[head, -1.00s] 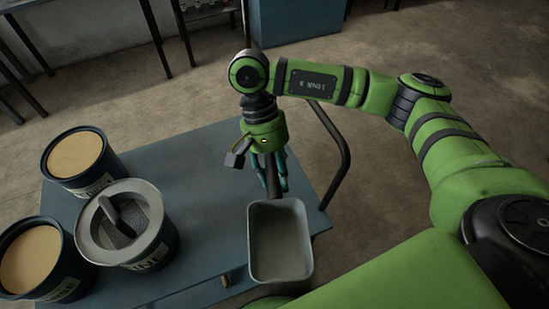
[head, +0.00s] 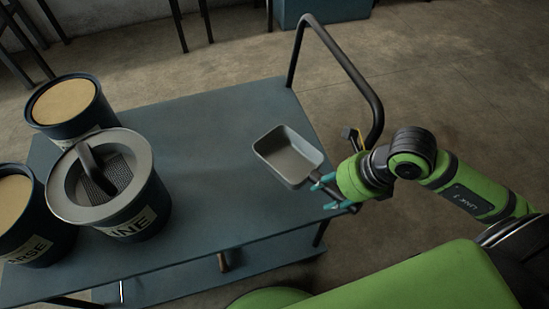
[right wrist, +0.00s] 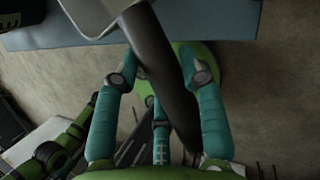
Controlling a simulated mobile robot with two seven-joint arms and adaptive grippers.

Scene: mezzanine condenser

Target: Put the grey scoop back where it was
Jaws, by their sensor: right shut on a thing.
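The grey scoop (head: 287,157) has a rectangular open pan and a dark handle, and its pan looks empty. My right gripper (head: 327,190) is shut on the handle, and the pan points up-left over the right part of the blue cart top (head: 225,130). I cannot tell whether the pan touches the top. In the right wrist view the dark handle of the scoop (right wrist: 158,70) runs between the teal fingers of the gripper (right wrist: 160,78), with a corner of the pan at the top edge. My left gripper is not in view.
A drum with a grey rim, mesh and dark handle (head: 137,217) stands on the cart's left, between two open drums of tan material (head: 66,101) (head: 15,203). A dark push rail (head: 345,62) rises at the cart's right end. The middle of the top is clear.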

